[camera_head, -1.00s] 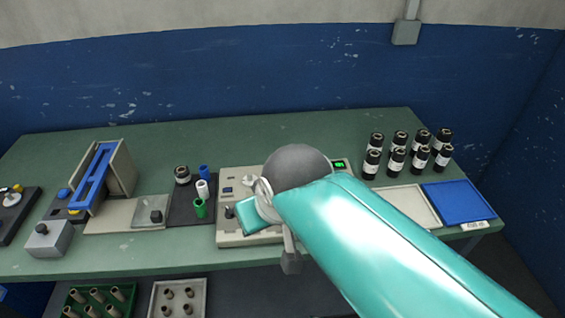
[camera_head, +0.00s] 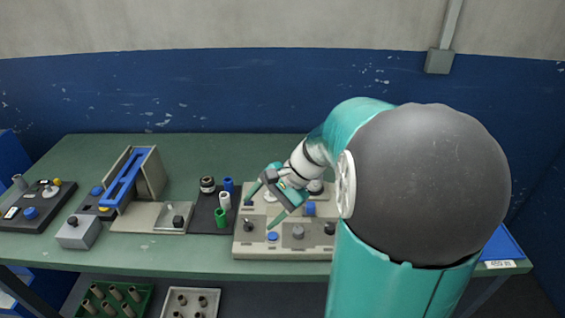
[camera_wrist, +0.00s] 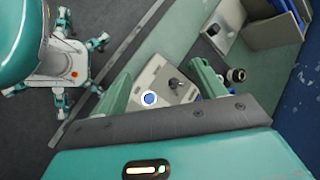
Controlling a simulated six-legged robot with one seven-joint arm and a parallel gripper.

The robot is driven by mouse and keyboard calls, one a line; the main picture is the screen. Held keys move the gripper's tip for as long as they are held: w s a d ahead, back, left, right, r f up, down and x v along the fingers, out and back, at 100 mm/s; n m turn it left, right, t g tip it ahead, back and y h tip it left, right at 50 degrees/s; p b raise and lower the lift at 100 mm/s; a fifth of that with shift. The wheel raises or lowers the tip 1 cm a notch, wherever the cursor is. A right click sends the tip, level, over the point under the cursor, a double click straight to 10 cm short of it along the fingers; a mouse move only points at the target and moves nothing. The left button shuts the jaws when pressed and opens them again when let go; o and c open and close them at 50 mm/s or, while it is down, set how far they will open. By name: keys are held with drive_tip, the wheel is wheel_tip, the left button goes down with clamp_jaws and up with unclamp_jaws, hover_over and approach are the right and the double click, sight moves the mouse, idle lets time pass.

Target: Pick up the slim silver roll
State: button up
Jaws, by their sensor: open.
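A slim pale, white-to-silver roll (camera_head: 224,201) stands upright on a dark mat (camera_head: 203,220), between a blue roll (camera_head: 229,185) and a green roll (camera_head: 221,217). I cannot tell for sure that its colour is silver. A wider dark roll with a light band (camera_head: 207,186) stands at its left, and a similar one shows in the wrist view (camera_wrist: 236,75). My gripper (camera_head: 264,207) is open and empty, to the right of these rolls, above the beige control panel. In the wrist view its green fingers (camera_wrist: 160,82) are spread over that panel, with no roll between them.
The beige panel (camera_head: 244,242) has knobs and a blue button (camera_head: 272,236). A blue-railed stand (camera_head: 125,178) and a grey box (camera_head: 78,233) are further left. Trays of small rolls (camera_head: 108,309) sit below the bench. My arm hides much of the bench's right side.

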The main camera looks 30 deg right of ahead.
drive_tip(key=w+d+f+m+t+y, duration=0.1)
drive_tip(key=w+d+f+m+t, duration=0.2)
drive_tip(key=d, duration=0.4)
drive_tip(key=d+f+m+t+y, duration=0.2)
drive_tip(key=d+f+m, duration=0.1)
drive_tip(key=d+m, duration=0.3)
drive_tip(key=m+t+h, duration=0.4)
drive_tip(key=m+t, duration=0.5)
approach(321, 180)
drive_tip(key=x, duration=1.2)
drive_tip(key=shift+w+d+f, duration=0.1)
drive_tip(key=shift+w+f, duration=0.05)
drive_tip(key=shift+w, duration=0.1)
drive_tip(key=c, duration=1.1)
